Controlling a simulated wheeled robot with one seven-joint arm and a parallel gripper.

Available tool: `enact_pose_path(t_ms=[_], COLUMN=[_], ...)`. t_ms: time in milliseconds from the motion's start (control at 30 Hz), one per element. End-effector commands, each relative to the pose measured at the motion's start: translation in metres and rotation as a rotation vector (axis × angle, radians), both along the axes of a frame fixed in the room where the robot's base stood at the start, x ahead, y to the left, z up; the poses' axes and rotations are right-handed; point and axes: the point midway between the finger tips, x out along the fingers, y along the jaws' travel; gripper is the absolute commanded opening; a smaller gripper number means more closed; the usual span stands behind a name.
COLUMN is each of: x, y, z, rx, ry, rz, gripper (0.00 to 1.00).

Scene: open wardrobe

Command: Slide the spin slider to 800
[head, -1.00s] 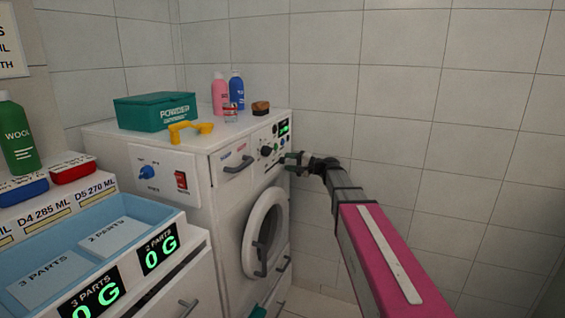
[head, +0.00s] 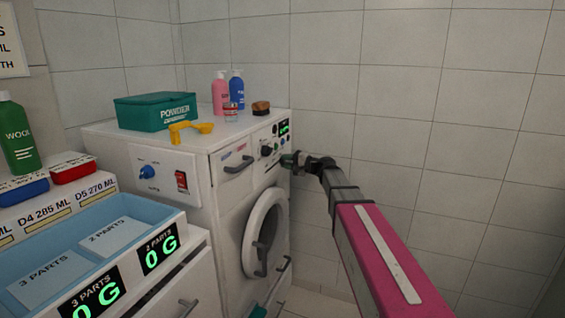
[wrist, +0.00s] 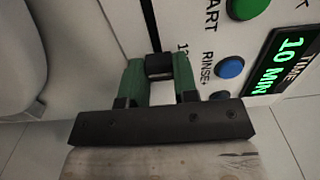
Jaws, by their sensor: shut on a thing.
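My gripper (head: 288,160) is at the right side of the washing machine's front panel, at the end of my pink arm. In the wrist view its green fingers (wrist: 160,88) are shut on a small black slider knob (wrist: 159,66). The knob sits in a dark slot (wrist: 149,22) on the white panel. The slot runs on beyond the knob toward the top of the wrist view. Most of the scale beside the slot is out of view or hidden by a finger, so the spin value cannot be read.
The round door (head: 262,235) is below. A green powder box (head: 155,111), yellow scoop (head: 190,130) and bottles (head: 220,93) stand on top.

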Motion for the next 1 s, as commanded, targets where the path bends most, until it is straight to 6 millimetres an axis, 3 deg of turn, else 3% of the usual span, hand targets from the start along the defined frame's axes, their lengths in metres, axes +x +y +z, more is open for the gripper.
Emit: enact_pose_path(t_ms=[1000], x=[-0.019], y=[0.007], z=[-0.001], rx=[-0.002], ry=[0.000], rz=[0.000], gripper=[0.12])
